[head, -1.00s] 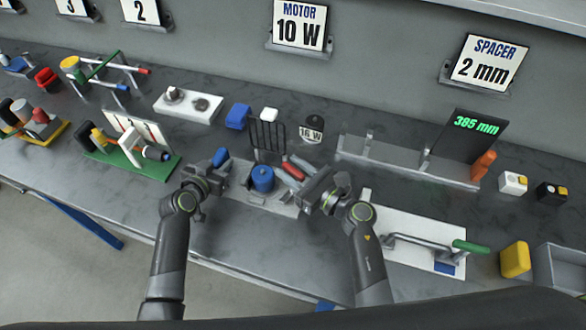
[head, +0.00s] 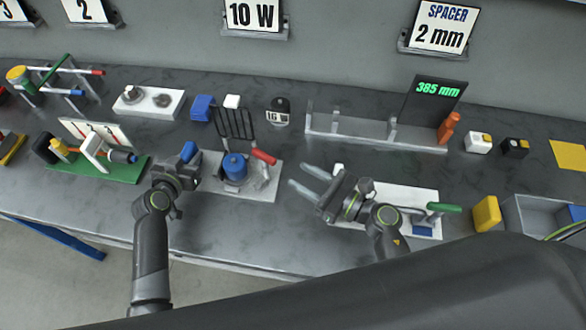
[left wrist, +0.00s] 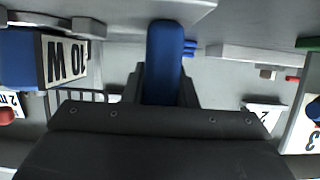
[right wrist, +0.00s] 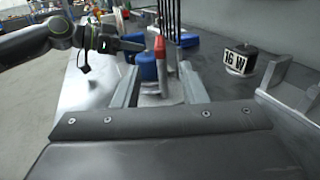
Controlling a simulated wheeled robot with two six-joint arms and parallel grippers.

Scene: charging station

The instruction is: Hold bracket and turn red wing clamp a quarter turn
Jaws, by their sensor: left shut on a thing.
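A pale fixture plate (head: 262,187) on the bench carries a blue cylinder (head: 234,167) and the red wing clamp (head: 263,156), which points right and slightly toward me. The clamp also shows in the right wrist view (right wrist: 159,48). My left gripper (head: 186,163) is shut on a blue handle (head: 188,150) at the plate's left side. The handle stands between its fingers in the left wrist view (left wrist: 165,60). I cannot tell how the handle joins the bracket. My right gripper (head: 303,177) is open and empty, right of the clamp and apart from it.
A black grille (head: 234,122) stands behind the cylinder.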

